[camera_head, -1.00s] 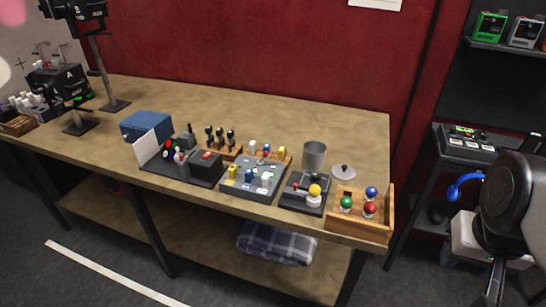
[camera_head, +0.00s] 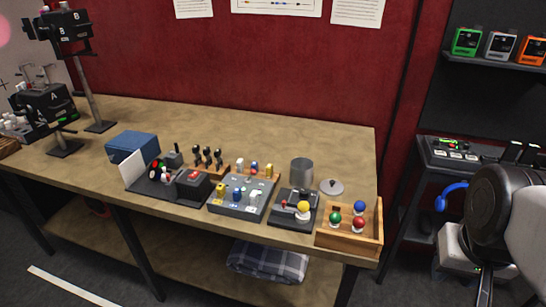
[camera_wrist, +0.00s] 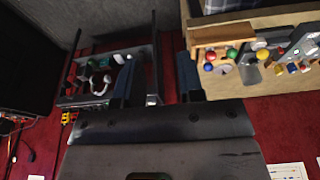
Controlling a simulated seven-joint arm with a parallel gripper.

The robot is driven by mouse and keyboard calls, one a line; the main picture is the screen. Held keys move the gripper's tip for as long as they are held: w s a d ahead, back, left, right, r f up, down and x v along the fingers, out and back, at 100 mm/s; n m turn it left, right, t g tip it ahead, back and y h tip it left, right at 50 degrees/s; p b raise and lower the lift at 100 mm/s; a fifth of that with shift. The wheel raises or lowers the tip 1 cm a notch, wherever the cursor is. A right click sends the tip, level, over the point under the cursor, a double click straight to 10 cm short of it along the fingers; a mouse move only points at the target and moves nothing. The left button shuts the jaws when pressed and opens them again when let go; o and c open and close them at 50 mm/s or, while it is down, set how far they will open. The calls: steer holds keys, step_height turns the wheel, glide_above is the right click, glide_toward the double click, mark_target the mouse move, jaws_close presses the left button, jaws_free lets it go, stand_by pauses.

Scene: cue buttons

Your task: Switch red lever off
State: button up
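Several control boxes stand along the front of the wooden table in the head view. A black box with a red top (camera_head: 193,176) stands on a dark base at the left of the group. A black base (camera_head: 294,222) further right carries a yellow ball (camera_head: 303,207) and a small stick with a red tip (camera_head: 284,203). I cannot tell which of these is the red lever, or whether it is on or off. In the wrist view my gripper (camera_wrist: 157,75) has its two fingers wide apart with nothing between them.
A wooden tray (camera_head: 371,238) with colored balls stands at the table's right end. A grey cup (camera_head: 302,171), a blue box (camera_head: 132,146) and a grey panel (camera_head: 237,208) are also there. A shelf with a switch box (camera_head: 455,145) stands at right.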

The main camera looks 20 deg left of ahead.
steer(key=shift+w+a, duration=0.1)
steer(key=c, duration=0.5)
steer(key=shift+w+a, duration=0.3)
steer(key=shift+w, duration=0.1)
jaws_close()
steer(key=w+a+f+m+g+y, duration=0.1)
steer(key=w+a+f+m+y, duration=0.3)
steer(key=w+a, duration=0.7)
steer(key=w+a+f+m+g+y, duration=0.2)
steer(key=w+a+f+m+y, duration=0.3)
steer(key=w+a, duration=0.6)
steer(key=w+a+f+m+g+y, duration=0.1)
steer(key=w+a+f+m+y, duration=0.3)
steer(key=w+a, duration=0.7)
steer(key=shift+w+f+m+y, duration=0.15)
steer(key=shift+w+m+y, duration=0.1)
steer(key=shift+w+m, duration=0.5)
steer(key=shift+w+f+m+y, duration=0.1)
steer(key=shift+w+m+y, duration=0.15)
steer(key=shift+w+m, duration=0.5)
steer(key=shift+w+d, duration=0.1)
steer(key=shift+w, duration=0.05)
